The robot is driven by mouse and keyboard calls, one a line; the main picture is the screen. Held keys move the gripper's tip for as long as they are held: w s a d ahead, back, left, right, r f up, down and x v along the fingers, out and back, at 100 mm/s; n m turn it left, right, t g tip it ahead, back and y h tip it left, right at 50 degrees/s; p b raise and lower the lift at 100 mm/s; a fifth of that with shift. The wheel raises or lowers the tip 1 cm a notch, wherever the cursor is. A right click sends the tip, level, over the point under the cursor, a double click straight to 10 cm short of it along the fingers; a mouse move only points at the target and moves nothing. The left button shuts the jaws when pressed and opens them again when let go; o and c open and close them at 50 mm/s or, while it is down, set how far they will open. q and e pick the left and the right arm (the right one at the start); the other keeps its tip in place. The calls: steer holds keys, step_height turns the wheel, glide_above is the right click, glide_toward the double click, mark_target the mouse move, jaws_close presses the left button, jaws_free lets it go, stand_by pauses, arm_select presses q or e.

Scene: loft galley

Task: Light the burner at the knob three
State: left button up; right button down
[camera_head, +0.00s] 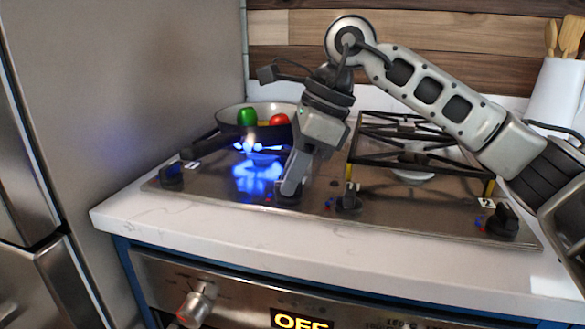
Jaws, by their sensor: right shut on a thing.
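The steel cooktop (225,190) has a row of black knobs along its front. My right gripper (291,188) reaches down from above and is shut on the second knob from the left (287,199), mostly hidden by the fingers. The far left knob (172,176), a knob right of the gripper (348,198) and the far right knob (502,221) stand free. Blue flame (257,150) burns under a dark pan on the left side, and its glow reflects on the steel. My left gripper is out of view.
The pan (232,127) holds a green and a red item, its handle pointing front left. A black grate (400,135) covers the right burners. A white utensil crock (553,98) stands at the back right. A steel fridge (120,90) borders the left. The front counter strip (300,240) is clear.

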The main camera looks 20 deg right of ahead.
stand_by(0.3)
steer(key=c, duration=1.4)
jaws_free()
steer(key=shift+r, duration=0.1)
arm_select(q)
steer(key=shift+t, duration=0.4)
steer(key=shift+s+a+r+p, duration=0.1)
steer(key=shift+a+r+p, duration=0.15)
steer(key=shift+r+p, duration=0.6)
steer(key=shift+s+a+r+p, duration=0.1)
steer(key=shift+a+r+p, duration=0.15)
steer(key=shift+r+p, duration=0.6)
arm_select(e)
steer(key=v, duration=1.5)
steer(key=shift+d+r+b, duration=0.25)
steer(key=shift+r+b, duration=0.05)
steer(key=shift+r, duration=0.05)
